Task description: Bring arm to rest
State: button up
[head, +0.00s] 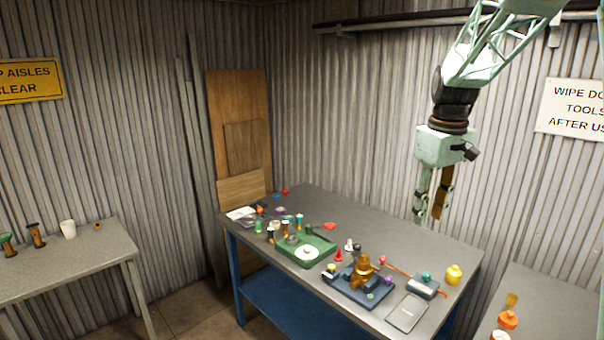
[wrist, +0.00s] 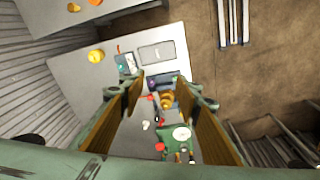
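My gripper (head: 430,215) hangs from my arm above the far right part of the grey main table (head: 390,235), pointing down. In the wrist view my gripper (wrist: 165,100) shows two long fingers with wooden-coloured inner faces set wide apart. Nothing is between them; the tabletop shows well below. The gripper is open, empty and clear of the table.
The table holds a green tray (head: 322,245), a brass object on a blue base (head: 350,288), a grey flat plate (head: 407,313), a yellow pot (head: 454,275) and several small coloured pieces. Side tables stand left (head: 70,262) and right (head: 550,310). A rail (head: 400,22) runs along the wall.

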jog(key=s+a+r+m+b, duration=0.1)
jog(key=s+a+r, duration=0.2)
jog(key=s, duration=0.5)
jog(key=s+a+r+m+t, duration=0.1)
jog(key=s+a+r, duration=0.15)
jog(key=s, duration=0.55)
jog(key=s+a+r+b, duration=0.15)
jog(key=s+a, duration=0.25)
jog(key=s, duration=0.4)
jog(key=s+a+f+m, duration=0.1)
jog(key=s+f, duration=0.1)
jog(key=s, duration=0.9)
jog(key=s+a+f+m+t, duration=0.1)
jog(key=s+a+f, duration=0.1)
jog(key=s, duration=0.9)
jog(key=shift+s+a+f+m+t+b, duration=0.25)
jog(key=shift+s+f+m+t+b, duration=0.05)
jog(key=shift+s+f+b, duration=0.1)
jog(key=shift+o, duration=0.3)
jog(key=shift+w+r, duration=0.15)
